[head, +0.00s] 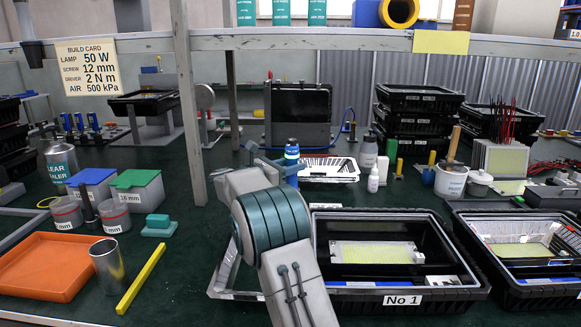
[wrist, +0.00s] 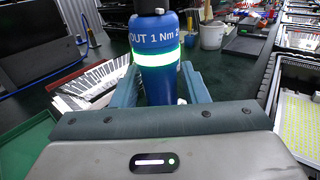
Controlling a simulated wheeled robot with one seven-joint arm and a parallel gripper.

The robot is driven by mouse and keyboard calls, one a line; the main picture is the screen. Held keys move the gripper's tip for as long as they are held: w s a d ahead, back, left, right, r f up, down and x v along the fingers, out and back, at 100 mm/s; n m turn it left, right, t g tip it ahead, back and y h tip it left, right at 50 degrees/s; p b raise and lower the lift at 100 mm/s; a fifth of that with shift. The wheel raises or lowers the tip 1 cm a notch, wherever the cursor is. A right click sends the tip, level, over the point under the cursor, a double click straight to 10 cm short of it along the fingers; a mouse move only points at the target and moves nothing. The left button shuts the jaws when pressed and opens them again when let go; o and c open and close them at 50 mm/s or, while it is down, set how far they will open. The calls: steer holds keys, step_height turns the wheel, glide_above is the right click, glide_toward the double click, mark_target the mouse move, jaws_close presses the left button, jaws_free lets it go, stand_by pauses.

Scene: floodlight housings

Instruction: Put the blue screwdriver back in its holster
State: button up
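The blue screwdriver (wrist: 158,42) stands upright in the wrist view, with white lettering ending in "OUT 1 Nm 2" and a glowing green ring. My gripper (wrist: 160,78) has its teal fingers against both sides of it, just below the ring, and looks shut on it. In the head view the screwdriver (head: 292,153) shows above the bench, beyond my arm. My gripper (head: 283,166) is partly hidden there by my own wrist. The screwdriver's lower end is hidden. I cannot make out the holster for certain in either view.
A black tray marked No 1 (head: 447,296) stands right of my arm. A white lattice-like tray (head: 345,178) lies behind the gripper, with a white bottle (head: 373,180) beside it. A grey upright post (head: 186,95) stands to the left. An orange tray (head: 45,267) is front left.

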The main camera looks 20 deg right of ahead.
steer(key=shift+o, duration=0.8)
steer(key=shift+r, duration=0.1)
steer(key=v, duration=1.3)
steer(key=shift+a, duration=0.4)
steer(key=shift+s, duration=0.1)
